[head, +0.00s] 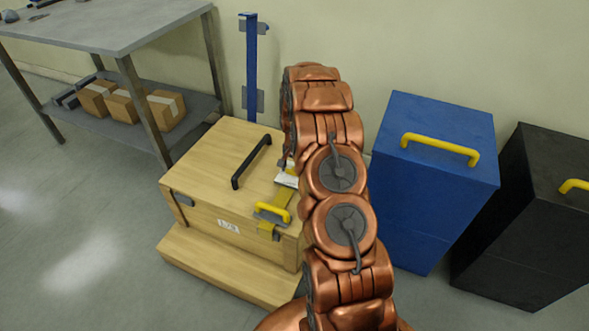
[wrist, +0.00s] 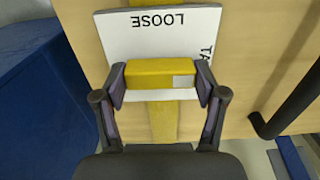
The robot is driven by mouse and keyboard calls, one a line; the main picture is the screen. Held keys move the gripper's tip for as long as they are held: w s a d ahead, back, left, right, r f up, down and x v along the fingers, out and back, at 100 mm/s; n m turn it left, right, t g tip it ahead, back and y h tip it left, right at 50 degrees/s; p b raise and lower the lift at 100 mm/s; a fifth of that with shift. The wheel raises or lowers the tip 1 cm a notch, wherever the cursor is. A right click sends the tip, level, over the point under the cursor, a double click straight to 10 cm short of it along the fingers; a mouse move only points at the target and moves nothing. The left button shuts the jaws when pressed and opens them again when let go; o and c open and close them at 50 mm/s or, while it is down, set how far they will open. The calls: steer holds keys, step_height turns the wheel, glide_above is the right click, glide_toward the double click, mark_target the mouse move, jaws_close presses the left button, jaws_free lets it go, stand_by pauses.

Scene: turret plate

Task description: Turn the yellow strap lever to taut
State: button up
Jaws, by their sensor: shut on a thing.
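In the wrist view, the yellow lever (wrist: 150,76) is a short block with a pale patch at its right end. It lies across the white plate (wrist: 133,31), between the two fingers of my gripper (wrist: 161,83), which is shut on it. The plate reads LOOSE, upside down; a second word at its right edge is partly covered. The yellow strap (wrist: 163,122) runs beneath the lever. In the head view, the plate (head: 287,179) shows on the wooden crate (head: 215,160), while my arm hides the lever and gripper.
The crate lid has a black handle (head: 252,161); a yellow handle (head: 273,213) is at its front edge. A blue box (head: 435,165) and a black box (head: 530,220) stand right. A grey bench (head: 105,25) with cartons stands left. Open floor lies at front left.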

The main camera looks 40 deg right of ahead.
steer(key=o, duration=1.1)
steer(key=shift+o, duration=0.2)
steer(key=shift+r, duration=0.1)
step_height(320, 180, up, 12)
